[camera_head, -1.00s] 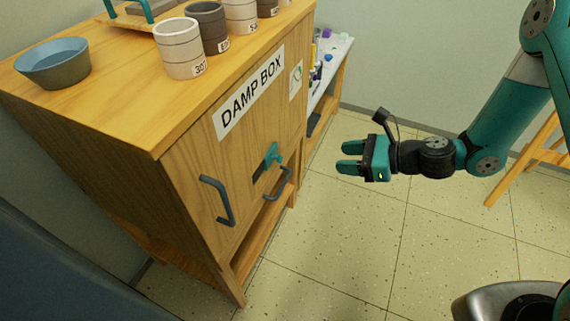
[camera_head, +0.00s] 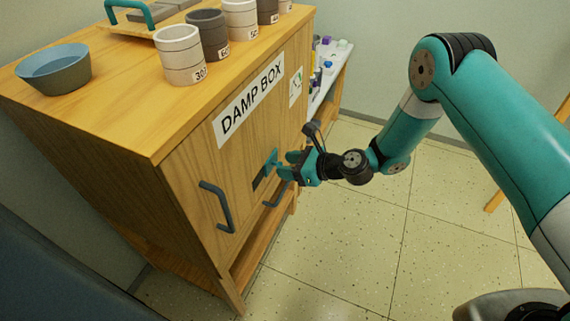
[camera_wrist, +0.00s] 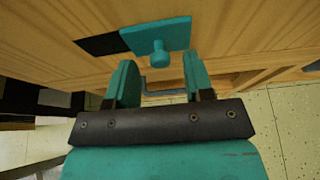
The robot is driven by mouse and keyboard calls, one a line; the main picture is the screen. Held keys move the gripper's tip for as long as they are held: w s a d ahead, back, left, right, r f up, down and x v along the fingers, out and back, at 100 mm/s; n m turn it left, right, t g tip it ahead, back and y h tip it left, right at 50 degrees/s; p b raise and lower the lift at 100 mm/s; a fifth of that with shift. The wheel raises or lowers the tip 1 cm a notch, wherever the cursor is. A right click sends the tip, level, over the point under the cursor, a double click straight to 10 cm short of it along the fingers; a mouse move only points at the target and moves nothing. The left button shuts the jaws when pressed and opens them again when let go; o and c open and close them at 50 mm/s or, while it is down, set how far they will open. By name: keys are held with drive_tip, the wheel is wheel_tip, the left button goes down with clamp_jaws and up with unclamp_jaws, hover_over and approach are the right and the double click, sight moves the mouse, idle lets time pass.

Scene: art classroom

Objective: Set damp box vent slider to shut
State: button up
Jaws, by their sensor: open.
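The damp box is a wooden cabinet with a "DAMP BOX" label (camera_head: 247,99) on its front. The vent slider (camera_head: 271,159) is a teal plate with a knob, beside a dark vent slot (camera_head: 260,180) on the front. In the wrist view the slider (camera_wrist: 158,34) lies at top centre, its knob pointing toward my gripper, with the dark slot (camera_wrist: 100,45) showing to its left. My gripper (camera_head: 286,165) is open close in front of the slider. In the wrist view the knob sits ahead of and between the open fingers (camera_wrist: 158,80), with no contact visible.
Cups (camera_head: 181,55) and a blue bowl (camera_head: 55,69) stand on top. A shelf with bottles (camera_head: 326,72) is behind. Floor to the right is open.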

sight(257, 183)
drive_tip(key=shift+w+a+f, duration=0.25)
drive_tip(key=shift+a, duration=0.3)
clamp_jaws()
drive_tip(key=shift+s+a+p, duration=0.2)
drive_tip(key=shift+s+a, duration=0.25)
drive_tip(key=shift+s, duration=0.6)
drive_tip(key=shift+s+a+p, duration=0.25)
drive_tip(key=shift+s+a, duration=0.15)
drive_tip(key=shift+s, duration=0.7)
drive_tip(key=shift+s+a+p, duration=0.2)
drive_tip(key=shift+s+a, duration=0.25)
drive_tip(key=shift+s, duration=0.6)
unclamp_jaws()
drive_tip(key=shift+s+a, duration=0.1)
